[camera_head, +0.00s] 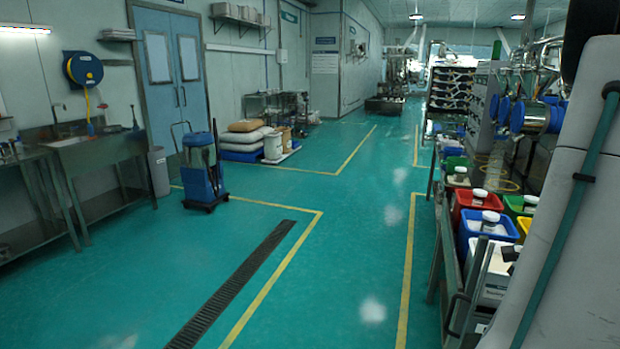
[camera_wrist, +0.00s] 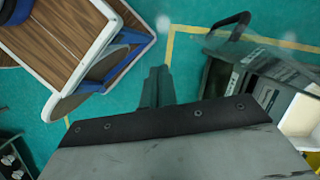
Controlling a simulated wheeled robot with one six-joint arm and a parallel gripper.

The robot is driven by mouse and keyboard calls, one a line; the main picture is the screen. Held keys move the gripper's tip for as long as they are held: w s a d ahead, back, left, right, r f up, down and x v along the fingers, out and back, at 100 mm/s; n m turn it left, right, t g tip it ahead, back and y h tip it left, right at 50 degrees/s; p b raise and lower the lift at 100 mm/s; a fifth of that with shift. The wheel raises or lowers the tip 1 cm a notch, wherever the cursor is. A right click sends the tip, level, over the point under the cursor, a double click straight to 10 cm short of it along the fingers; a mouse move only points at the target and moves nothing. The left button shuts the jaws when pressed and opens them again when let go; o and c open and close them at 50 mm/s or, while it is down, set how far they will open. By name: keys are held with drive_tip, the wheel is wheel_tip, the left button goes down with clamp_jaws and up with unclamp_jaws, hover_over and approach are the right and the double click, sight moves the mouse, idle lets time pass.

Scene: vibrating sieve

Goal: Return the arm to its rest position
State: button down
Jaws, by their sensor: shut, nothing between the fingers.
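My gripper (camera_wrist: 157,88) shows in the wrist view as two dark fingers close together, with nothing between them. It points out over the green floor, apart from the things around it. In the head view, a large grey part of my arm with a teal cable fills the right edge. The gripper itself is not in the head view.
A metal bench (camera_head: 447,262) at right holds several coloured bins, including a red bin (camera_head: 467,213) and a blue bin (camera_head: 472,245). A blue cleaning cart (camera_head: 203,183) stands at left near a steel sink table (camera_head: 92,150). The middle floor is clear, with a drain grate (camera_head: 245,285).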

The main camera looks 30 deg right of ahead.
drive_tip(key=w+a+r+n+g, duration=0.2)
drive_tip(key=w+a+r+n, duration=0.4)
drive_tip(key=a+n, duration=0.3)
drive_tip(key=a+r+n+h, duration=0.1)
drive_tip(key=a+r+n, duration=0.2)
drive_tip(key=a+n, duration=0.2)
drive_tip(key=w+a+r+n+t+h, duration=0.1)
drive_tip(key=a+r+n, duration=0.2)
drive_tip(key=a, duration=0.9)
drive_tip(key=a+r+n+h, duration=0.1)
drive_tip(key=a+r+n, duration=0.2)
drive_tip(key=a+n, duration=0.4)
drive_tip(key=shift+w+a+r+t, duration=0.2)
drive_tip(key=shift+a+t, duration=0.1)
drive_tip(key=shift+a, duration=0.35)
